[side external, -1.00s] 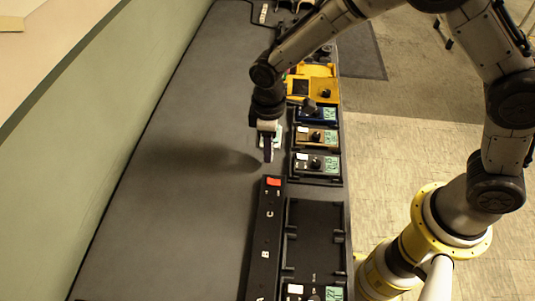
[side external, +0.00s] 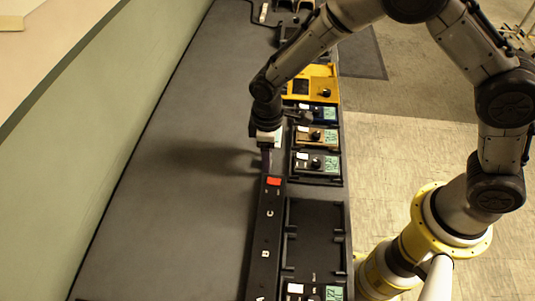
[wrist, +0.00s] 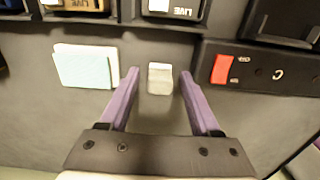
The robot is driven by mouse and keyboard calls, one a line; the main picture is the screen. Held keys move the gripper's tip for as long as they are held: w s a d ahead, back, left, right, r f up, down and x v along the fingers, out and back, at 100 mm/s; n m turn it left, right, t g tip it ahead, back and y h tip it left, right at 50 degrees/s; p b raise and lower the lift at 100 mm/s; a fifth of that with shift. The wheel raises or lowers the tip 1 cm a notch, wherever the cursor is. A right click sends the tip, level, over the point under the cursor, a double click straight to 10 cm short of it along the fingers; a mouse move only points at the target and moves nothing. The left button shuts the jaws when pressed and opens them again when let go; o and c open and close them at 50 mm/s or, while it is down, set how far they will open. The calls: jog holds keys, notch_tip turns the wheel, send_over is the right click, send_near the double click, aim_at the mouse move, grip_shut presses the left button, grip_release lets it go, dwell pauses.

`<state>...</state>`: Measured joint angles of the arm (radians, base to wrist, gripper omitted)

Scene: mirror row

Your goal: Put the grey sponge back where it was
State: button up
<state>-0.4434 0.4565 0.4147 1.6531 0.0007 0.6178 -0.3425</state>
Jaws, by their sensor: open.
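A small grey block with a pale upper part, which looks like the grey sponge (wrist: 160,80), lies on the dark bench top in the wrist view. My gripper (wrist: 160,76) is open, with one purple finger on each side of the block and a gap to both. I cannot tell how high the fingertips are above the bench. In the side external view my gripper (side external: 267,160) points down just beyond the red-ended black bar, and I cannot make out the block there.
A white and pale green pad (wrist: 85,67) lies left of the fingers. The black bar (wrist: 265,68) with a red patch and letters is close on the right. Trays with meters (side external: 316,163) line the bench's right edge; the bench's left side (side external: 170,190) is clear.

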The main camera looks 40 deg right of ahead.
jog(key=shift+r, duration=0.1)
notch_tip(320, 180, up, 12)
dwell(0.5)
jog(key=s+d+r+m+t, duration=0.2)
jog(key=s+d+r, duration=0.2)
jog(key=d+r, duration=0.35)
jog(key=s+d+r+m+t, duration=0.1)
jog(key=s+d+r+m, duration=0.1)
jog(key=s+d, duration=0.3)
jog(key=s+d+r+m+t, duration=0.2)
jog(key=s+d+m, duration=0.3)
jog(key=s, duration=0.8)
jog(key=shift+s+d+r+t, duration=0.3)
jog(key=shift+s+d+r, duration=0.05)
jog(key=shift+d+r, duration=0.25)
